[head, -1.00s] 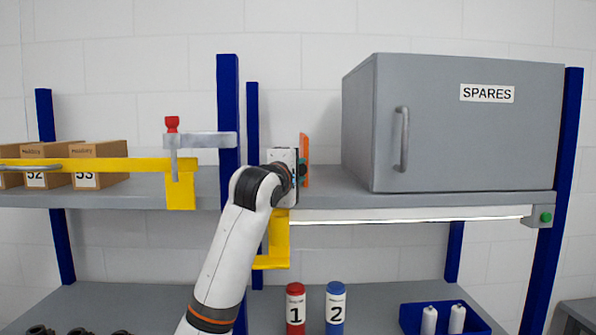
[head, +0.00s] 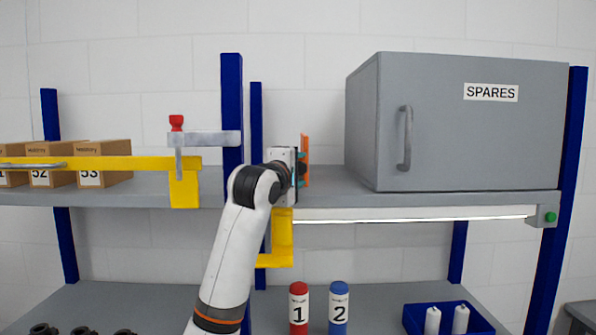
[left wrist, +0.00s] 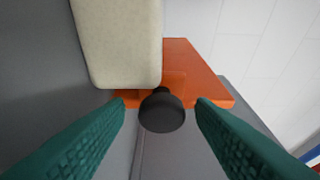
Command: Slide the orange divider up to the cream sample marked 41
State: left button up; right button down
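The orange divider (head: 306,160) stands upright on the upper shelf, seen nearly edge-on in the head view. In the left wrist view, the divider (left wrist: 205,72) carries a black knob (left wrist: 162,110). My left gripper (left wrist: 162,104) is open, its teal fingers on either side of the knob with gaps showing. In the head view my left gripper (head: 301,170) is at the divider's left side. A cream block (left wrist: 120,45) overlaps the divider in the left wrist view; I cannot tell whether they touch. No 41 is readable on it. My right gripper is out of view.
A grey SPARES cabinet (head: 455,135) stands to the right of the divider. A blue post (head: 232,110) and a yellow bar (head: 90,163) with a clamp lie to the left. Numbered boxes (head: 103,165) stand behind the bar. Two cylinders are below.

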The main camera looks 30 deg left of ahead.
pick_arm(q)
jog(key=shift+s+d+f+b, duration=0.1)
jog(key=shift+s+b, duration=0.25)
jog(key=shift+b, duration=0.05)
jog(key=s+d+b, duration=0.1)
jog(key=s+b, duration=0.5)
jog(key=s, duration=0.5)
jog(key=shift+d, duration=0.35)
